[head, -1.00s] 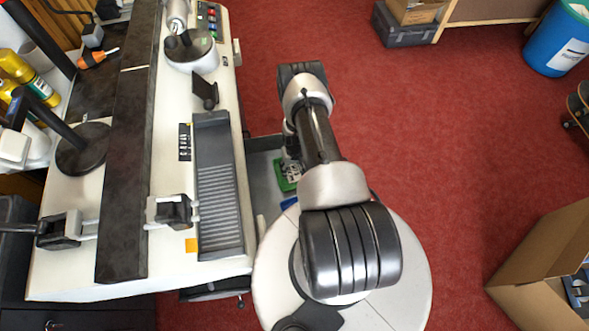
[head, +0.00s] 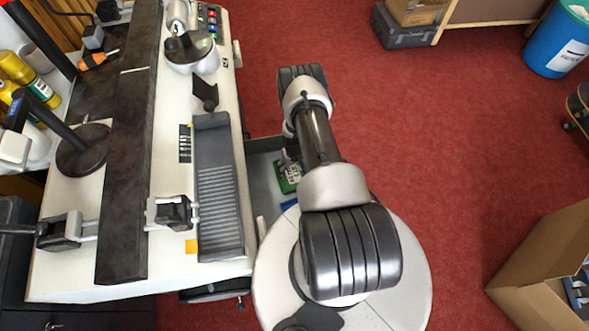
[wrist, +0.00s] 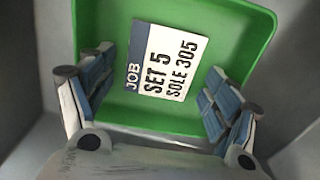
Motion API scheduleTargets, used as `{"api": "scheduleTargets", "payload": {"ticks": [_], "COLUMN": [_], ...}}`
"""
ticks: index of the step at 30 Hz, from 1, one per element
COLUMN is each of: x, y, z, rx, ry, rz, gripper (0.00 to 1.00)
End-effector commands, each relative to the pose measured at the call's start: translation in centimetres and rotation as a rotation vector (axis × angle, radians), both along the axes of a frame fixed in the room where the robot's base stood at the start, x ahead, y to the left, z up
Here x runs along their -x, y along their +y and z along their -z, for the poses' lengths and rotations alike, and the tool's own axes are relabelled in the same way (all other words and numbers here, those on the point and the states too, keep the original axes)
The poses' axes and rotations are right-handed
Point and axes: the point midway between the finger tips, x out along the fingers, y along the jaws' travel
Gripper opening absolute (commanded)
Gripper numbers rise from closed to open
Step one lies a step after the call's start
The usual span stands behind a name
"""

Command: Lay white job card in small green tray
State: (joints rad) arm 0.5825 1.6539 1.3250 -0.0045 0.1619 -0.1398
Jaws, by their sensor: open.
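The white job card (wrist: 164,66), printed "JOB SET 5 SOLE 305", lies flat in the small green tray (wrist: 225,22) in the wrist view. My gripper (wrist: 152,105) is open above the tray, with one finger on each side of the card and apart from it. Nothing is between the fingers in my grasp.
The green tray sits in a grey drawer or bin (head: 262,158) beside the white bench machine (head: 220,75). A cardboard box (head: 540,255) stands at the lower right. The red floor at right is mostly clear.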

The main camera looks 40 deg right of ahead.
Motion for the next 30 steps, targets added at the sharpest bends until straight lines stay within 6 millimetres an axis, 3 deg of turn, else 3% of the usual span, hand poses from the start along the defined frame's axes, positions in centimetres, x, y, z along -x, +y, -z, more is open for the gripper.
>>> {"api": "scheduleTargets", "payload": {"ticks": [5, 16, 23, 26, 30], "x": [-0.1, -0.1, 0.0, -0.8, -3.5], "y": [-0.1, 0.0, 0.0, -0.1, 0.0], "z": [-1.8, -9.7, -12.1, -13.5, -18.6], "rx": [0.001, 0.000, 0.000, 0.005, 0.020], "ry": [-0.002, -0.001, 0.000, -0.008, -0.031], "rz": [0.000, 0.000, 0.000, -0.006, -0.031], "gripper": [0.81, 0.81, 0.81, 0.81, 0.81]}}
